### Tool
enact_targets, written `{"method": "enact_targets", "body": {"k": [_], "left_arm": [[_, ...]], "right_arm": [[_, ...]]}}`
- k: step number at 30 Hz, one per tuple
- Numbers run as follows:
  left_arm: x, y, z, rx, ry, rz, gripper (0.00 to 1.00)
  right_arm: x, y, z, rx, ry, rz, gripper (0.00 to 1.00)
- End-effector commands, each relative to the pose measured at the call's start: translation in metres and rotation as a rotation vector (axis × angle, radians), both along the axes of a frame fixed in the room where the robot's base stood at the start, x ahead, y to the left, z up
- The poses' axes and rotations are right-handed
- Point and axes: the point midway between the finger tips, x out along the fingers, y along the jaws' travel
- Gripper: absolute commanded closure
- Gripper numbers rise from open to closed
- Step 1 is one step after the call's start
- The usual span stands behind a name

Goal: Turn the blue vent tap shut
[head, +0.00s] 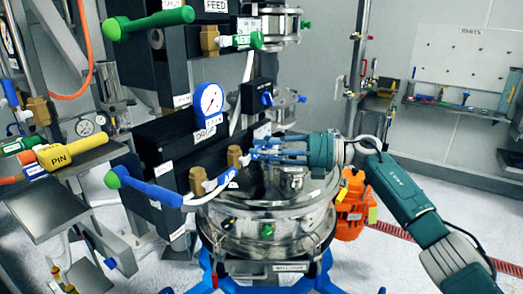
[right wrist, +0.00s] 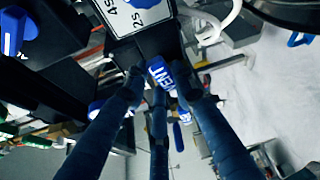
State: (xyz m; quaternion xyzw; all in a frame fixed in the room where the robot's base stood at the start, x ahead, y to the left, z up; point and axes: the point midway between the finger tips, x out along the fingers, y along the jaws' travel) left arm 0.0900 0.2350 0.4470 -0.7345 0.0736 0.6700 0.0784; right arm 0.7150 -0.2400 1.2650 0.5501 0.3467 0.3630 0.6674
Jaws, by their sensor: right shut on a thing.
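The blue vent tap handle (right wrist: 160,74), with white VENT lettering, shows in the right wrist view between the dark blue fingers of my right gripper (right wrist: 165,88). The gripper is shut on this handle. In the head view my right gripper (head: 262,150) reaches in from the right, its fingers pointing left at a brass valve body (head: 235,156) above the steel vessel. There the fingers cover most of the handle, so its exact angle is hard to tell. My left gripper is not in view.
Close by are a long blue lever (head: 152,189) with a green end, a brass valve (head: 198,181), a round blue-rimmed gauge (head: 209,100) and a black box with a blue knob (head: 267,98). The steel vessel (head: 265,215) stands below. A yellow PIN handle (head: 72,151) is at left.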

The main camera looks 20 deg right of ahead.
Motion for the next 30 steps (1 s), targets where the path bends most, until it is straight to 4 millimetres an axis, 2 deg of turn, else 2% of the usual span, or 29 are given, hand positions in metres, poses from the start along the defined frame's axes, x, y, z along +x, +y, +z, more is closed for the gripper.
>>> {"method": "enact_targets", "body": {"k": [12, 27, 28, 30], "left_arm": [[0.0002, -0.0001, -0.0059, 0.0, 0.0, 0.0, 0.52], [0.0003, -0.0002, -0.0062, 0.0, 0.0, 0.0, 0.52], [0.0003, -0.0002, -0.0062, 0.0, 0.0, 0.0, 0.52], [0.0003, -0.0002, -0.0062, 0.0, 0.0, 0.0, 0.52]], "right_arm": [[0.0018, -0.0021, -0.008, 0.134, 0.101, -0.003, 1.0], [0.0018, -0.0019, -0.0086, 0.147, 0.113, -0.003, 1.0], [0.0017, -0.0018, -0.0086, 0.147, 0.113, -0.003, 0.73], [0.0016, -0.0018, -0.0088, 0.147, 0.113, -0.002, 0.59]]}}
